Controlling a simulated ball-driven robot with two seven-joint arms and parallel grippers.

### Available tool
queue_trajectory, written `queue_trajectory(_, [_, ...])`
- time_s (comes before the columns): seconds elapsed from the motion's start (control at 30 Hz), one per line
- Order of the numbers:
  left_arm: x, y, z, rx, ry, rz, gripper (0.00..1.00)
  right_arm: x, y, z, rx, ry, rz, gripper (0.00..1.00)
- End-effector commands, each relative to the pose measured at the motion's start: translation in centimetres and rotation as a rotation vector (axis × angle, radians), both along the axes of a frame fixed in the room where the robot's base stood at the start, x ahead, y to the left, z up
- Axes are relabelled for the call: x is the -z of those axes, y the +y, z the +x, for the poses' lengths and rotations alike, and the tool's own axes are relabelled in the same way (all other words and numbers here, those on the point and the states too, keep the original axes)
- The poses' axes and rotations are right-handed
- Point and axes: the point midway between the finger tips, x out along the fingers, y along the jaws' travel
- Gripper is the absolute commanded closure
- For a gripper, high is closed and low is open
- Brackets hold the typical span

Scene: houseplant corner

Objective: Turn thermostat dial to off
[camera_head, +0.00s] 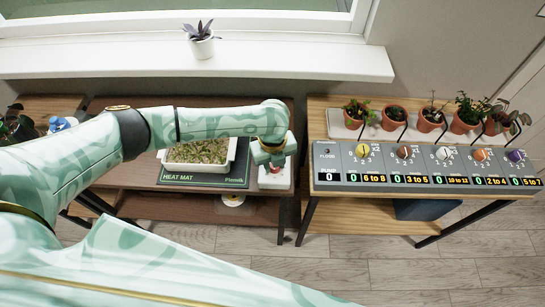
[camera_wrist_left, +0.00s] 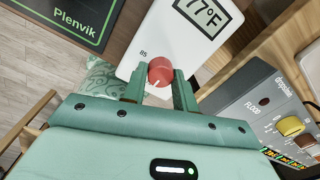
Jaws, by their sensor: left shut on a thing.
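The thermostat is a white box (camera_head: 276,179) on the brown bench, right of the heat mat. In the left wrist view its face (camera_wrist_left: 168,38) fills the top middle, with a display (camera_wrist_left: 207,14) reading 77°F and a printed 85 left of the dial. The red dial (camera_wrist_left: 160,68) has a white pointer mark on its lower side, toward my gripper. My left gripper (camera_wrist_left: 158,80) is shut on the dial, one finger on each side. In the head view the gripper (camera_head: 270,158) hides much of the thermostat. My right gripper is out of view.
A tray of sprouts (camera_head: 199,162) stands on the dark heat mat (camera_head: 205,181), close left of the gripper. On the right table, a grey panel (camera_head: 335,160) carries several coloured knobs before potted plants (camera_head: 431,120). A potted purple plant (camera_head: 201,43) stands on the windowsill.

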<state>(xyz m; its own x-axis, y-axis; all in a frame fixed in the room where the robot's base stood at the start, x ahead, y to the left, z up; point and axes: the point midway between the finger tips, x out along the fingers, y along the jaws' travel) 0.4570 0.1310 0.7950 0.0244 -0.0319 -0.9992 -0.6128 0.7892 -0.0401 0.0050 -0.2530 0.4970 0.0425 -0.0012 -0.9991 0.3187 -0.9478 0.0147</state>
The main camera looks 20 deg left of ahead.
Motion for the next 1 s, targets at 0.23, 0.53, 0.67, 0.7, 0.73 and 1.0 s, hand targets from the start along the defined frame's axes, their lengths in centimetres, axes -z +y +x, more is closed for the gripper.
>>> queue_trajectory(0.23, [-0.6,-0.1,0.0,-0.233,-0.001,0.0,0.95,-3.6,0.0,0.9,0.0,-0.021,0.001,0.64])
queue_trajectory(0.53, [-0.5,-0.1,0.0,-0.518,-0.001,-0.001,0.95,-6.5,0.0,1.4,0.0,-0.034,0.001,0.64])
queue_trajectory(0.67, [-0.4,-0.1,0.0,-0.642,0.001,0.001,0.95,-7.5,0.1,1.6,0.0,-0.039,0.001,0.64])
queue_trajectory(0.7, [-0.4,-0.1,0.0,-0.681,0.0,0.001,0.95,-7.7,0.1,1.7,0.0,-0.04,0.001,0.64])
queue_trajectory(0.73, [-0.4,-0.1,0.0,-0.708,0.0,0.001,0.95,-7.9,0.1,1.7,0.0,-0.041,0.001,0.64])
queue_trajectory(1.0, [-0.3,-0.2,0.0,-0.964,0.001,0.001,0.95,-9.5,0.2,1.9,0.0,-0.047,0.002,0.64])
